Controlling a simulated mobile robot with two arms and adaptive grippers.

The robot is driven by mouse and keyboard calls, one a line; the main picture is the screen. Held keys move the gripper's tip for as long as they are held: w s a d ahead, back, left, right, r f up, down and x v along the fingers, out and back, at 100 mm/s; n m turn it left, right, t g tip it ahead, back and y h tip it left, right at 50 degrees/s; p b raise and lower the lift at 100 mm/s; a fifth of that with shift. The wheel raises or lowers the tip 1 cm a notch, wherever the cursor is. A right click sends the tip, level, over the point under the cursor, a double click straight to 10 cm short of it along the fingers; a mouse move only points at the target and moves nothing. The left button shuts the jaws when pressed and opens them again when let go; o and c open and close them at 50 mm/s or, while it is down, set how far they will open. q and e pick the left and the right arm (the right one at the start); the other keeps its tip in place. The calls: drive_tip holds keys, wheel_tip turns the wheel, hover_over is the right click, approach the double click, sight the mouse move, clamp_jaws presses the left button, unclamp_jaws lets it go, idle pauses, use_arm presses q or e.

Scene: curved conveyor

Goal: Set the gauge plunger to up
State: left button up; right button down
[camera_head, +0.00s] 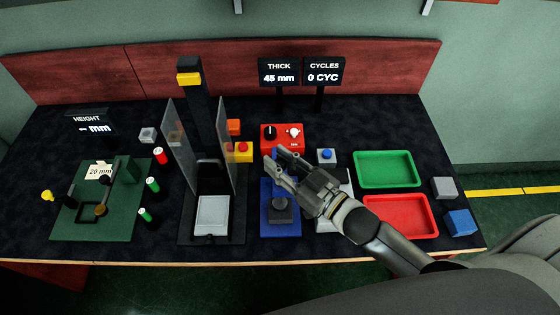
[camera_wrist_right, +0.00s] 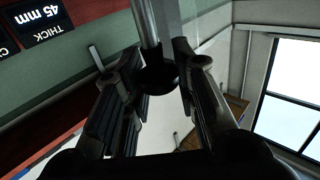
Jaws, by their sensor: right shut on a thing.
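The thickness gauge has a blue base (camera_head: 294,222) with a round black part (camera_head: 281,208) on it, right of the middle of the table. My right gripper (camera_head: 276,168) is above this base and hides the gauge's upper part in the head view. In the right wrist view its two fingers (camera_wrist_right: 158,85) are closed about a black knob (camera_wrist_right: 158,78) on a metal rod (camera_wrist_right: 147,25), which appears to be the plunger. The THICK display (camera_head: 279,72) reads 45 mm. My left gripper is not in view.
A press with clear side guards (camera_head: 181,150) stands left of the gauge. A red box with knobs (camera_head: 282,138) is behind it, and a grey box with a blue button (camera_head: 326,156) is to its right. Green (camera_head: 387,184) and red trays (camera_head: 400,233) lie further right.

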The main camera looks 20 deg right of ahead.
drive_tip(key=shift+r+p, duration=1.15)
drive_tip(key=shift+r, duration=0.45)
drive_tip(key=c, duration=1.2)
unclamp_jaws()
drive_tip(key=shift+f, duration=0.1)
drive_tip(key=shift+v, duration=6.05)
